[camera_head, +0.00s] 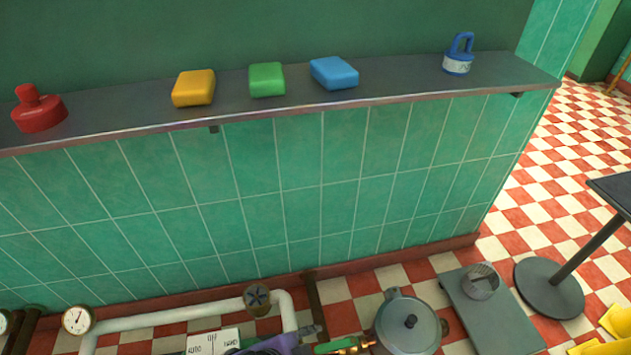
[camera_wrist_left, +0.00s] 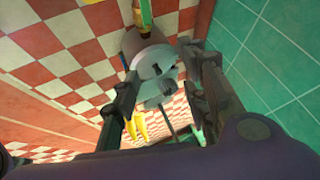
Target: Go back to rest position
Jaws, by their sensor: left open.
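My left gripper (camera_wrist_left: 160,62) shows in the left wrist view with its two dark fingers spread apart. Nothing is held between them. Beyond the fingers is a grey round vessel, which seems to be the lidded pot (camera_head: 408,322) at the bottom of the head view. In the head view only a purple part of my left arm shows at the bottom edge, left of the pot; whether the fingers touch anything there cannot be told.
A shelf (camera_head: 400,92) on the green tiled wall holds a red bottle (camera_head: 39,110), yellow (camera_head: 194,88), green (camera_head: 266,80) and blue (camera_head: 334,73) blocks, and a blue-handled item (camera_head: 459,55). Below are a white pipe (camera_head: 160,315), a gauge (camera_head: 77,320) and a grey platform (camera_head: 490,325). A table (camera_head: 580,250) stands right.

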